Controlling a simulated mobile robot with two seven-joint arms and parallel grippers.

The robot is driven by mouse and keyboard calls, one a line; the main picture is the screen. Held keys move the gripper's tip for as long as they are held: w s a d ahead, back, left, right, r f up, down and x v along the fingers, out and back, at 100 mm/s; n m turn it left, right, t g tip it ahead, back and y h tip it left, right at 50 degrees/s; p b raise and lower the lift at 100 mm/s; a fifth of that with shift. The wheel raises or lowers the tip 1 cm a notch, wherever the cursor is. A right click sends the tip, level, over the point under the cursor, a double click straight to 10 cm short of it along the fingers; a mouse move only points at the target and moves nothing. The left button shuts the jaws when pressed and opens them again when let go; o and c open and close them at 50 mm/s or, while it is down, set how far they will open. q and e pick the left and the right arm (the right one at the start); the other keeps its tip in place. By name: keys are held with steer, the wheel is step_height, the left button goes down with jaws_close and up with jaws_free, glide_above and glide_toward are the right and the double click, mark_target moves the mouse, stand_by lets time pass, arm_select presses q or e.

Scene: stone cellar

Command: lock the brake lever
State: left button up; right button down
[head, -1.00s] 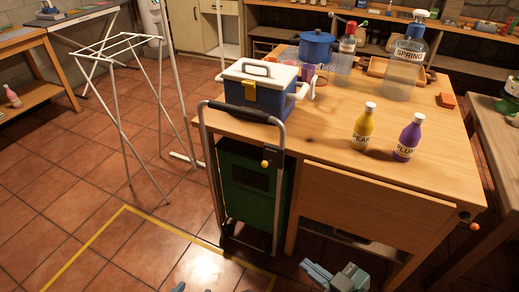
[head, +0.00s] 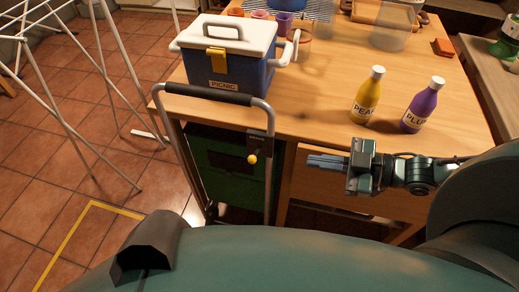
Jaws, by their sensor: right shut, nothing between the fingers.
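A green trolley (head: 230,188) with a grey tube handle and a black grip (head: 215,94) stands against the front left of the wooden table. A small lever with a yellow ball knob (head: 252,159) sits on a dark bracket on the handle's right tube. My right gripper (head: 311,161) is right of the knob, at nearly the same height in the picture, with its fingers pointing left towards it. The fingers are shut and empty, with a visible gap to the knob. My left gripper is not in view.
A blue and white picnic cooler (head: 226,72) stands on the table (head: 320,100) just behind the handle. A yellow bottle (head: 367,97) and a purple bottle (head: 423,106) stand near the front edge. A white drying rack (head: 60,110) is at left.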

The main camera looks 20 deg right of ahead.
mark_target(255, 155)
steer(key=shift+s, duration=0.15)
steer(key=d+f+x, duration=0.1)
steer(key=f+x, duration=0.1)
steer(key=x, duration=1.1)
steer(key=shift+f+b, duration=0.2)
steer(key=shift+b, duration=0.2)
steer(key=shift+s+a+f+n, duration=0.15)
steer(key=shift+f+n, duration=0.1)
steer(key=shift+n, duration=0.15)
